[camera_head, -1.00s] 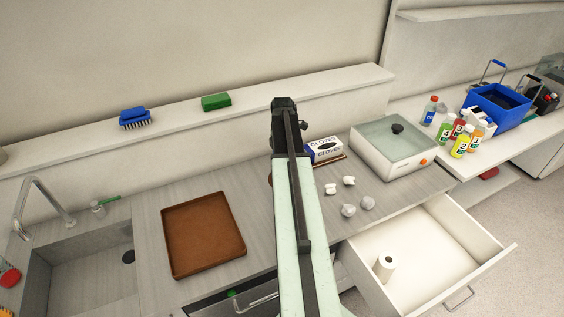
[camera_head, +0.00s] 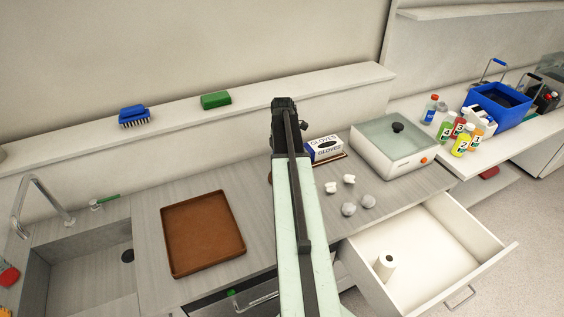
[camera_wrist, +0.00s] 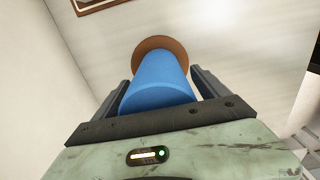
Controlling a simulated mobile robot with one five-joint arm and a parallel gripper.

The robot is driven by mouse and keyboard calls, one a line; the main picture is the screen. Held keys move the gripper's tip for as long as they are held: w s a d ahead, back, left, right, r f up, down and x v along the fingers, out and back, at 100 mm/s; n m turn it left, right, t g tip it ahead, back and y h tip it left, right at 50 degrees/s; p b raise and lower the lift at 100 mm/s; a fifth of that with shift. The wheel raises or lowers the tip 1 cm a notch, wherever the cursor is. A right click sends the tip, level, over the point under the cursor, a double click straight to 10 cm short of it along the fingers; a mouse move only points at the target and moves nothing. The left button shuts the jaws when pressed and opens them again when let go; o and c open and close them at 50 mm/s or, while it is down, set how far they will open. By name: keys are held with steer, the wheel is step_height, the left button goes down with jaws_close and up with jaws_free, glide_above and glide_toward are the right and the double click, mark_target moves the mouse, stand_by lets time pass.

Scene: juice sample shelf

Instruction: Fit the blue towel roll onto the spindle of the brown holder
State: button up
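The blue towel roll (camera_wrist: 160,82) shows in the wrist view between the two fingers of my gripper (camera_wrist: 160,88), which look closed against its sides. A round brown disc (camera_wrist: 153,43), seemingly the base of the brown holder, shows past the roll's far end. The spindle is hidden, and I cannot tell how far the roll is over it. A small brown edge (camera_head: 269,178) shows just left of my arm, perhaps the holder.
A brown tray (camera_head: 203,266) lies left of my arm, beside the sink (camera_head: 84,274). To the right are a gloves box (camera_head: 324,149), several crumpled pieces and a lidded white appliance (camera_head: 392,166). An open drawer (camera_head: 436,268) with a white roll (camera_head: 385,265) juts out at the front right.

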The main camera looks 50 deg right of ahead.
steer(key=shift+r, duration=0.1)
step_height(320, 180, up, 8)
steer(key=p, duration=0.8)
steer(key=shift+f, duration=0.2)
steer(key=w+a+f+m+b, duration=0.2)
steer(key=a, duration=0.7)
steer(key=w+a+f+m+b, duration=0.2)
steer(key=a+m, duration=0.1)
steer(key=a, duration=0.6)
steer(key=w+a+f+m+b, duration=0.2)
steer(key=a, duration=0.7)
steer(key=s+a+f+m+b, duration=0.1)
steer(key=a+m, duration=0.1)
steer(key=a, duration=0.4)
steer(key=s+a+f+m+b, duration=0.1)
steer(key=a+m, duration=0.1)
steer(key=a, duration=0.5)
steer(key=s+a+f+m+b, duration=0.1)
steer(key=a+m, duration=0.1)
steer(key=a, duration=0.4)
steer(key=shift+s+a+f+m, duration=0.1)
steer(key=shift+s+a+m, duration=0.2)
steer(key=shift+s+a, duration=0.1)
steer(key=shift+w, duration=0.1)
steer(key=shift+d, duration=0.1)
steer(key=shift+c, duration=0.2)
